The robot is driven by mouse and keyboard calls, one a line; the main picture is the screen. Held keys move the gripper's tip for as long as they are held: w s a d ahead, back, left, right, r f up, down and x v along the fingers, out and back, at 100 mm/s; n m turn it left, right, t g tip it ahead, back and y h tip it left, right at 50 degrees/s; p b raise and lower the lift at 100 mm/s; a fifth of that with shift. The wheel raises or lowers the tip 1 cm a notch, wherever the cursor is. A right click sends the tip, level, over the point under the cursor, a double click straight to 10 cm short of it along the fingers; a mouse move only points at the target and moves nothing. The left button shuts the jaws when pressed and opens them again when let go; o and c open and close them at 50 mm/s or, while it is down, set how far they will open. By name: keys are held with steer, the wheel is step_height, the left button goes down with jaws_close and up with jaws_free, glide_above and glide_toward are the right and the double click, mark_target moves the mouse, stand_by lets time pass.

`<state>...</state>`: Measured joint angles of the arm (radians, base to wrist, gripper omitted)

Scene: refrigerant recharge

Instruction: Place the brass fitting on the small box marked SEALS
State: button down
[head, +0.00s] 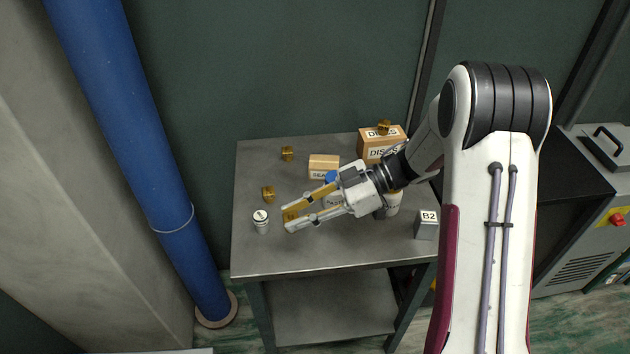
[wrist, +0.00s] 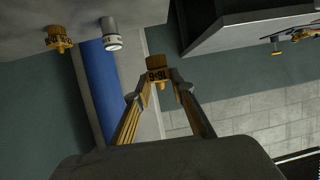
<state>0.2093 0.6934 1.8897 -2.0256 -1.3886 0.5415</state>
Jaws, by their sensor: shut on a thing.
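My gripper (head: 290,218) is shut on a brass fitting (wrist: 158,70) with dark marking, which sits between the fingertips in the wrist view. In the head view the gripper is over the left front part of the table, and the held fitting is hard to make out between the yellow finger pads. The small cardboard SEALS box (head: 323,162) stands toward the back of the table, beyond the gripper. Its label is partly hidden, and its top looks bare.
Loose brass fittings stand at the back left (head: 287,153) and left (head: 268,194) of the table (head: 255,255); another (head: 384,128) is on the DISCS box (head: 376,140). A white canister (head: 261,226) is left of the fingertips. A grey B2 block (head: 426,229) stands at right.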

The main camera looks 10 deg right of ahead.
steer(key=w+a+r+m+t, duration=0.2)
steer(key=w+a+r, duration=0.1)
steer(key=w, duration=0.2)
steer(key=r+m+t+h, duration=0.2)
steer(key=m+t+h, duration=0.6)
steer(key=m+t, duration=0.45)
glide_above(327, 165)
steer(key=shift+g, duration=0.35)
steer(key=shift+f, duration=0.15)
steer(key=shift+f, duration=3)
steer(key=shift+f, duration=1.9)
